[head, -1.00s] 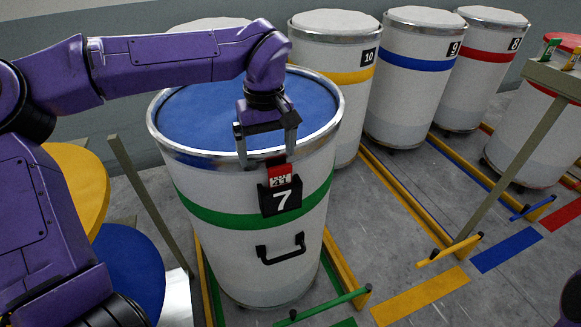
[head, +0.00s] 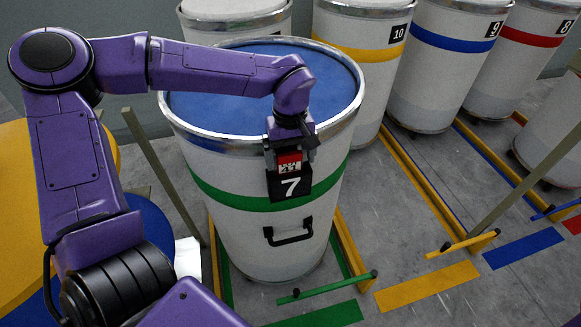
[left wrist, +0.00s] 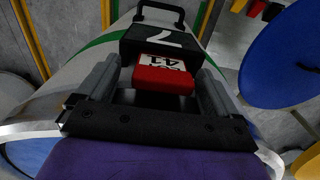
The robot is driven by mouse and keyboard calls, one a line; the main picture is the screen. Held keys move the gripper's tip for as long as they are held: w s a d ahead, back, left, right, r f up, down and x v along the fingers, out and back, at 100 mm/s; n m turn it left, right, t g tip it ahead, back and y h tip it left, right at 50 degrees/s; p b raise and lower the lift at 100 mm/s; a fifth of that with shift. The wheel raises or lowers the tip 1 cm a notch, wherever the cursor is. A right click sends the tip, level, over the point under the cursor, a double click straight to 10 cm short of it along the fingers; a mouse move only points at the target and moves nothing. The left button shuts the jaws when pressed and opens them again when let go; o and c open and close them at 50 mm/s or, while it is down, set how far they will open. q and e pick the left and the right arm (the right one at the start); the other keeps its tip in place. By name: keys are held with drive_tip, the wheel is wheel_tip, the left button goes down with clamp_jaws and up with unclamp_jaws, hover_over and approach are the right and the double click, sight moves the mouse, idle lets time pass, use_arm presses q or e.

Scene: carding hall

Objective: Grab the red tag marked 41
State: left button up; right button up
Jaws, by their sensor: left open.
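The red tag marked 41 (head: 289,163) sits in the top of the black holder numbered 7 (head: 290,185) on the front of a white drum (head: 235,225) with a green band. In the left wrist view the red tag (left wrist: 163,75) shows its number upside down. My left gripper (head: 290,158) is open at the tag, pointing down. In the left wrist view its two fingers (left wrist: 156,88) stand on either side of the tag, with a gap visible on each side. My right gripper is not in view.
Drums numbered 10 (head: 363,60), 9 (head: 445,65) and 8 (head: 520,60) stand behind to the right. A black handle (head: 288,236) is below the holder. A yellow disc (head: 20,210) lies at left. Floor at right has coloured rails and stripes.

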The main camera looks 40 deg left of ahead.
use_arm(q)
drive_tip(key=shift+s+r, duration=0.15)
drive_tip(key=shift+s, duration=0.1)
drive_tip(key=shift+c, duration=0.6)
drive_tip(key=c, duration=1.3)
drive_tip(key=shift+w, duration=0.1)
